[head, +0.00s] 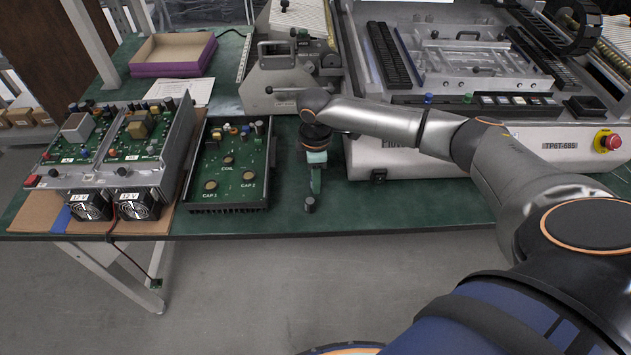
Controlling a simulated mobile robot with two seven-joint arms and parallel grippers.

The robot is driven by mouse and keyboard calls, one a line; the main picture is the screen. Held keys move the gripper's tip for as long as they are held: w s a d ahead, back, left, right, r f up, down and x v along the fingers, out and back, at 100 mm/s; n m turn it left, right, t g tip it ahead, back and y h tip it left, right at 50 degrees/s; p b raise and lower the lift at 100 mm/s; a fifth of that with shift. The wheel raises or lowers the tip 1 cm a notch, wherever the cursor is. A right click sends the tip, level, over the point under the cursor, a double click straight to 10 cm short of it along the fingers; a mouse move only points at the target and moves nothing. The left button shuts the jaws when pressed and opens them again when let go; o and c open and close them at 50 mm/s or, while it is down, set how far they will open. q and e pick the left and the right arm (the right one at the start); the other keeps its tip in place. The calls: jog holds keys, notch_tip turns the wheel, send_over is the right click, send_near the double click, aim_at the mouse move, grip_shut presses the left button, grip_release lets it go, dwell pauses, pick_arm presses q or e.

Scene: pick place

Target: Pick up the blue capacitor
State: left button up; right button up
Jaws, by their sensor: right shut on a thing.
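My right gripper (312,193) points down over the green table, just right of the black-framed circuit board. It is shut on a small dark cylinder (310,204), which shows at the fingertips. The cylinder looks like a capacitor, but its colour reads as dark grey rather than clearly blue. I cannot tell whether it touches the table. The circuit board (228,159) has round pads marked COIL, CAP 1 and CAP 2, and several small parts along its back edge. My left gripper is not in view.
A power unit with two fans (112,177) stands at the left on brown cardboard (38,217). A purple-rimmed box (172,70) and a paper sheet (180,92) lie behind. A large machine (419,153) with a red button (608,141) fills the right. The table's front edge is close to the gripper.

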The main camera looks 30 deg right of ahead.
grip_shut()
